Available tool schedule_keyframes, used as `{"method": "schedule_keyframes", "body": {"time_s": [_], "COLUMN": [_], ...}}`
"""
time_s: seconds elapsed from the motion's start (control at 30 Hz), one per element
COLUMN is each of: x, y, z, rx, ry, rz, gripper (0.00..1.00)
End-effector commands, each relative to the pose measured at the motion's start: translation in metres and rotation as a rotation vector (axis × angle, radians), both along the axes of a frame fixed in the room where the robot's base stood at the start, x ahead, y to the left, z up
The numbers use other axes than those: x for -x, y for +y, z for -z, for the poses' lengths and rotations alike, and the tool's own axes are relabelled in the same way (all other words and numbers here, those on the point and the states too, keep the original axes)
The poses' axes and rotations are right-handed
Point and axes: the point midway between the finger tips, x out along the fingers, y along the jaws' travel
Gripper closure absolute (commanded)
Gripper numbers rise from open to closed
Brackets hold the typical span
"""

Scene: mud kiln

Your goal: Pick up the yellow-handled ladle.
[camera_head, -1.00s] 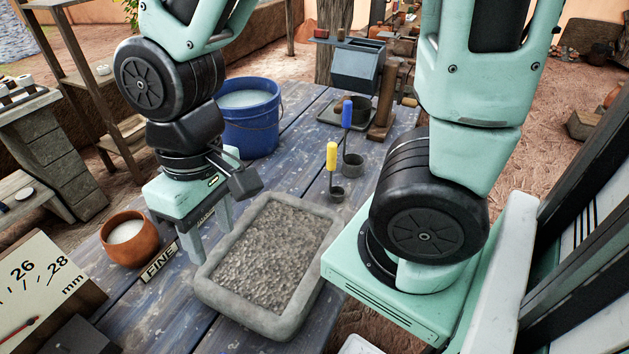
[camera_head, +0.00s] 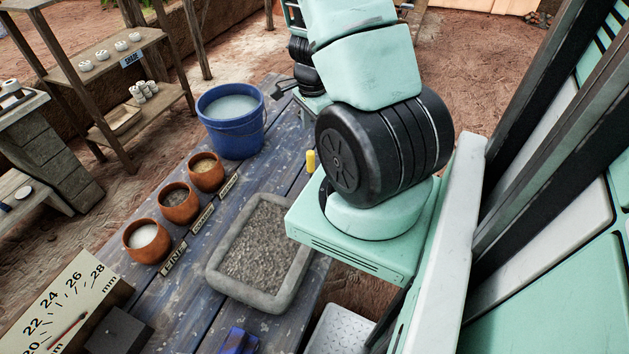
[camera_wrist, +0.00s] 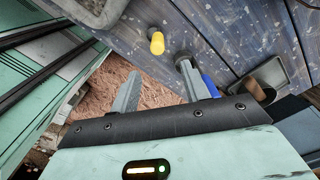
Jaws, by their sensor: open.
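The yellow-handled ladle (camera_head: 310,161) shows in the head view only as a yellow handle beside my arm, which hides the rest of it. In the wrist view its yellow handle (camera_wrist: 156,42) points toward the camera, beyond the gap between my fingers and apart from them. My gripper (camera_wrist: 160,87) is open and empty in the wrist view. In the head view my arm hides most of it. A blue handle (camera_wrist: 208,85) shows beside and partly behind the right finger in the wrist view.
A stone trough (camera_head: 218,277) of grey grit stands on the blue plank table (camera_head: 190,310). A blue bucket (camera_head: 232,140) and clay bowls (camera_head: 146,256) line the table's left side. In the wrist view a metal tray (camera_wrist: 283,72) lies right of the ladle.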

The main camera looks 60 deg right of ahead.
Motion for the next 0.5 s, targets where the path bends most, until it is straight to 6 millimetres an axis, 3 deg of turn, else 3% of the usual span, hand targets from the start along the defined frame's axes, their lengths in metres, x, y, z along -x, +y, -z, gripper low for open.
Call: {"method": "schedule_keyframes", "body": {"time_s": [0.03,0.23,0.5], "x": [0.001,0.001,-0.001], "y": [0.000,0.001,0.001], "z": [0.014,0.051,0.071], "rx": [-0.003,-0.005,0.000], "ry": [0.002,0.000,-0.001], "rz": [0.004,0.001,-0.004], "gripper": [0.54,0.54,0.54]}}
